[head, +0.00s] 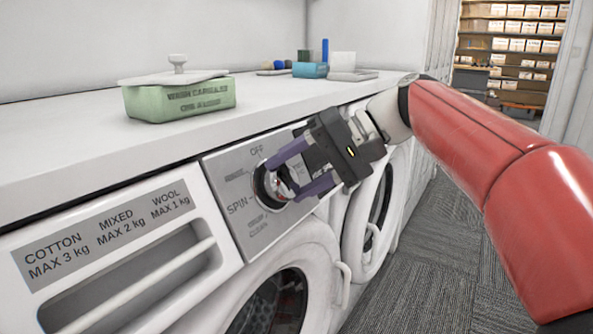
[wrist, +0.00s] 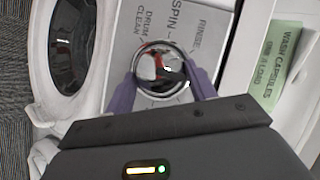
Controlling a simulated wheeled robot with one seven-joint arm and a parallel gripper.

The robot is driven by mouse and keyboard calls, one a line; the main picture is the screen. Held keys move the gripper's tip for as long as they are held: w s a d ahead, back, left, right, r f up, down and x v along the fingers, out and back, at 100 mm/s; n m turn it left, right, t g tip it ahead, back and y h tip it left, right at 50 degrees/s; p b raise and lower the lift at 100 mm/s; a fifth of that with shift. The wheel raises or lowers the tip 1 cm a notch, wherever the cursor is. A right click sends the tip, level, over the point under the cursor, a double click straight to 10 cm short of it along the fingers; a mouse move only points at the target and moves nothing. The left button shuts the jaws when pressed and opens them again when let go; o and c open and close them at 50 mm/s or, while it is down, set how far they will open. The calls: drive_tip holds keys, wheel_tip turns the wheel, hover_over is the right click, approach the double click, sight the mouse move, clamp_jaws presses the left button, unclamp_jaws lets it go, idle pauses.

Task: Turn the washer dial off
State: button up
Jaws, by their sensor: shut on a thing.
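The washer dial (head: 269,183) is a round, shiny knob with a dark ring on the grey control panel (head: 226,168) of the near washer. OFF is printed above it, SPIN to its left, and fainter labels around it. My gripper (head: 287,181) has two purple fingers, one above and one below the dial, and is shut on it. In the wrist view the chrome dial (wrist: 161,70) sits between the fingers, with SPIN, RINSE and DRUM CLEAN printed around it. The fingers partly hide the dial in the head view, and I cannot tell which label it points to.
A green wash capsules box (head: 180,98) with a lid on it stands on the white counter (head: 60,150) above. A blue box (head: 310,70) and small items stand farther back. A second washer (head: 377,215) is to the right. Carpeted floor (head: 425,260) is clear in front.

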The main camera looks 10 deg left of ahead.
drive_tip(key=shift+f, duration=0.1)
idle(0.3)
drive_tip(key=o, duration=1)
drive_tip(key=shift+p+v, duration=0.55)
drive_tip(key=shift+v, duration=3.4)
